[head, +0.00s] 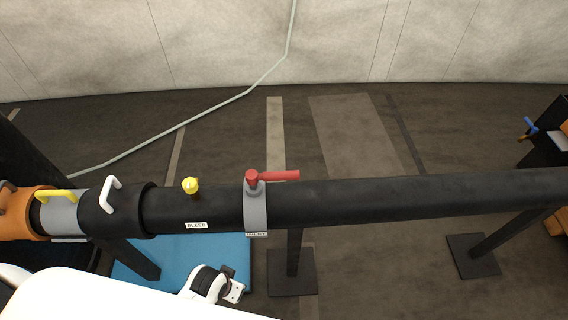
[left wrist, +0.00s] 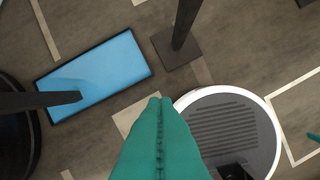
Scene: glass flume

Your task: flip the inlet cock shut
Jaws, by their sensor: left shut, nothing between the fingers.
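The inlet cock (head: 254,183) is red and sits on top of a grey collar around the black pipe. Its red handle (head: 280,175) points right, lying along the pipe. A small label (head: 257,234), too small to read surely, is on the collar's front. My left gripper (left wrist: 160,100) shows teal fingers pressed together and empty, above the floor in the left wrist view. It touches nothing I can see, and the cock is not in that view. A teal bit (left wrist: 314,137) at that view's right edge may be my right gripper, mostly cut off.
The long black pipe (head: 400,198) runs across on posts with dark foot plates (head: 474,256). A yellow knob (head: 191,185) stands left of the cock, above a bleed label (head: 196,225). White and yellow handles are further left. A blue mat (head: 185,252) lies below.

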